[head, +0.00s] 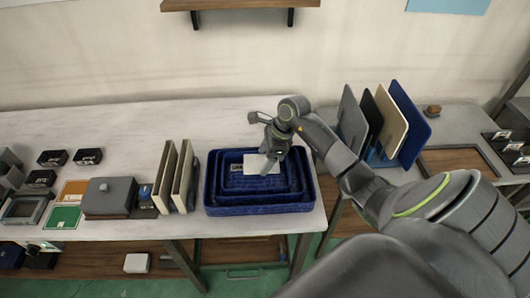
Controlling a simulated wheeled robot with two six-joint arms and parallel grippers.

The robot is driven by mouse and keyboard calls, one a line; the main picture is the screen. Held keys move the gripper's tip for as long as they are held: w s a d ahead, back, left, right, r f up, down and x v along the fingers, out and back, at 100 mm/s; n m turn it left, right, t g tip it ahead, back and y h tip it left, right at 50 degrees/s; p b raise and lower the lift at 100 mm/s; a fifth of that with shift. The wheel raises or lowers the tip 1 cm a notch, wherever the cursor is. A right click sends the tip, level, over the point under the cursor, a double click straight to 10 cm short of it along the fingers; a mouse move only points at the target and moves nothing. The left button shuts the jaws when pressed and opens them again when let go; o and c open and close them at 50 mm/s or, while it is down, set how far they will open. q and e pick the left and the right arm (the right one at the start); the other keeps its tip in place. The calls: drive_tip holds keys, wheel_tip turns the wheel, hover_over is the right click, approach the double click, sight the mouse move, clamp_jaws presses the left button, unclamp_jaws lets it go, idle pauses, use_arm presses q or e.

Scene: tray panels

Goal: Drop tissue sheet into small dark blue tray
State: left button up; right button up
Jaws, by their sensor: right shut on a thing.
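My right gripper (271,156) is above the nested dark blue trays and is shut on a white tissue sheet (257,166). The sheet hangs over the innermost small dark blue tray (234,184). That tray sits inside a middle blue tray and a large outer blue tray (260,209). The sheet hides part of the small tray, and I cannot tell whether it touches the tray. My left gripper is not in view.
Upright beige panels (166,177) stand left of the trays, with a grey box (108,197) beyond. More panels (405,122) stand in a rack at the right. A wooden shelf (240,4) is on the wall. The table behind the trays is clear.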

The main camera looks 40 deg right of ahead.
drive_tip(key=shift+f, duration=0.5)
drive_tip(key=o, duration=1)
drive_tip(key=b+v, duration=0.3)
drive_tip(key=v, duration=1.4)
drive_tip(key=shift+r+b, duration=0.2)
drive_tip(key=shift+b, duration=0.2)
drive_tip(key=shift+s, duration=0.1)
